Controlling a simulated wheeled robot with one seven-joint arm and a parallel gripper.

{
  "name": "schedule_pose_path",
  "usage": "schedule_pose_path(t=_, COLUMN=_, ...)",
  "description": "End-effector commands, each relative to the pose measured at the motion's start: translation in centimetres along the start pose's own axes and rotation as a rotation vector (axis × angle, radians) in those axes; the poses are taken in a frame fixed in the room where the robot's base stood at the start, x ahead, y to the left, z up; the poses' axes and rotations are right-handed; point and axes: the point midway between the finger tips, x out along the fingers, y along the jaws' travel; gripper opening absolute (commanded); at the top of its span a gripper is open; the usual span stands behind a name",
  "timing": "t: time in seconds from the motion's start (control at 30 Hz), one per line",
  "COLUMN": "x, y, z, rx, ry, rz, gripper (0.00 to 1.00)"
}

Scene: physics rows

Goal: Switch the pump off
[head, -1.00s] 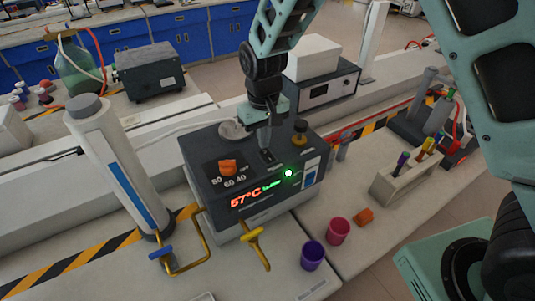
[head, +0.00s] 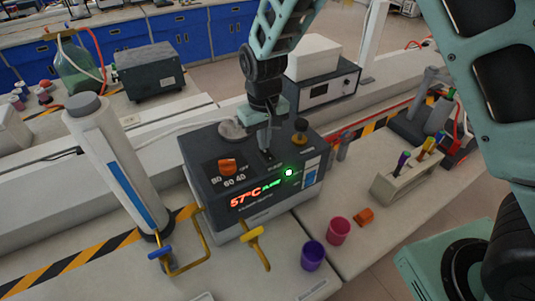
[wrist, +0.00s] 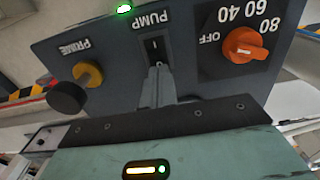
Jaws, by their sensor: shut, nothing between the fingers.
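The pump unit (head: 205,178) is a dark grey box with a red 57°C display (head: 245,198) and a lit green lamp (head: 289,173). Its black PUMP rocker switch (wrist: 154,46) is on the top panel in the wrist view, between the orange dial (wrist: 243,45) and the yellow PRIME knob (wrist: 87,74). My gripper (head: 267,150) is shut and empty, pointing down at the switch. In the wrist view its fingertips (wrist: 158,68) overlap the near end of the switch; I cannot tell whether they touch it. The fingers partly hide the switch.
A white cylinder (head: 115,160) stands left of the unit. Yellow taps (head: 253,236) are at its front. A purple cup (head: 313,256) and a pink cup (head: 337,231) stand front right, beside an orange piece (head: 363,217). A tube rack (head: 402,182) stands farther right.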

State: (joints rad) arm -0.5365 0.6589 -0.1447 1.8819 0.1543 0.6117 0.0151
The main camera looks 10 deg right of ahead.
Motion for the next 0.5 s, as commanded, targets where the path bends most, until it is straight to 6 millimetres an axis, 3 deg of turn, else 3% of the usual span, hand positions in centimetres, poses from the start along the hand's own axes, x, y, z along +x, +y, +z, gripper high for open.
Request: schedule_pose_path(t=0.5, x=0.81, y=0.0, z=0.0, rx=0.0, ry=0.0, rz=0.0, gripper=0.0)
